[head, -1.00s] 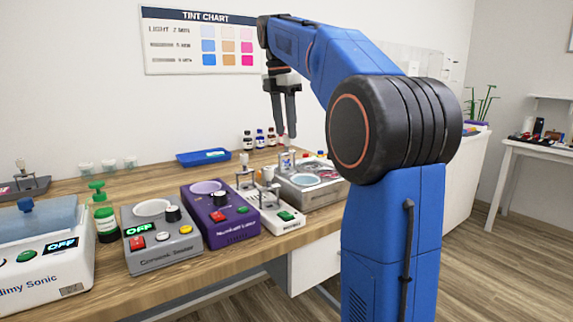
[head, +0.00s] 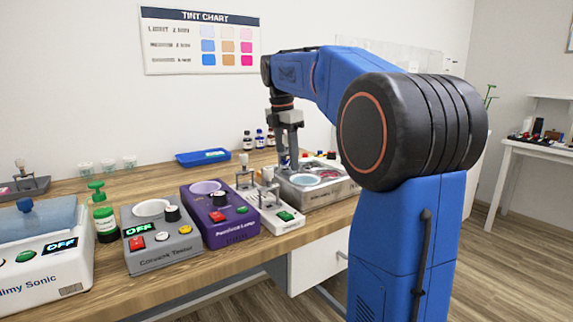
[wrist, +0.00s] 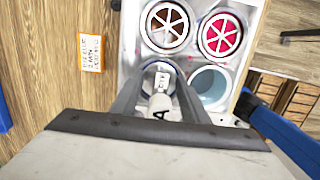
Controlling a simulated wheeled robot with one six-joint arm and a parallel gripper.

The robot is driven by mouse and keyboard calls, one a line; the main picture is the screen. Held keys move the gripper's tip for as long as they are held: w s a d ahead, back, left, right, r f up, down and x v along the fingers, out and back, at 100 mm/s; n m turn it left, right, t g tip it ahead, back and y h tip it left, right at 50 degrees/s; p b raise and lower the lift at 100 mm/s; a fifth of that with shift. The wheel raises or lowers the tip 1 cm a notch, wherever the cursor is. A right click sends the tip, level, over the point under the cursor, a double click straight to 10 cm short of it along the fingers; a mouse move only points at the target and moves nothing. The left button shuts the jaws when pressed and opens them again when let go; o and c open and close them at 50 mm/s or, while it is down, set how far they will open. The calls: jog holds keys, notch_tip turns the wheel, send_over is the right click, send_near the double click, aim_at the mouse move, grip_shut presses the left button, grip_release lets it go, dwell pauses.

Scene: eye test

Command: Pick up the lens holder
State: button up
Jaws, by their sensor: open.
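My gripper (head: 286,160) points down over the grey tinting unit (head: 325,193) at the right of the bench. It is open. In the wrist view my gripper (wrist: 160,78) has its fingers on either side of a pale lens holder (wrist: 160,103) with a labelled top and a letter A. This holder stands over a blue-rimmed well, and a gap to the fingers is hard to judge. In the head view the fingers mostly hide it. Other similar holders stand on the white device (head: 262,206) and in the grey tray (head: 38,184) at far left.
Wells with a brown wheel (wrist: 164,25), a pink wheel (wrist: 219,35) and pale blue liquid (wrist: 208,86) lie close by. A purple lamp unit (head: 215,218), a grey tester (head: 158,240) and small bottles (head: 259,139) stand near. A blue tray (head: 203,158) lies behind.

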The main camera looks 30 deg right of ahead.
jog(key=shift+c, duration=0.6)
grip_shut()
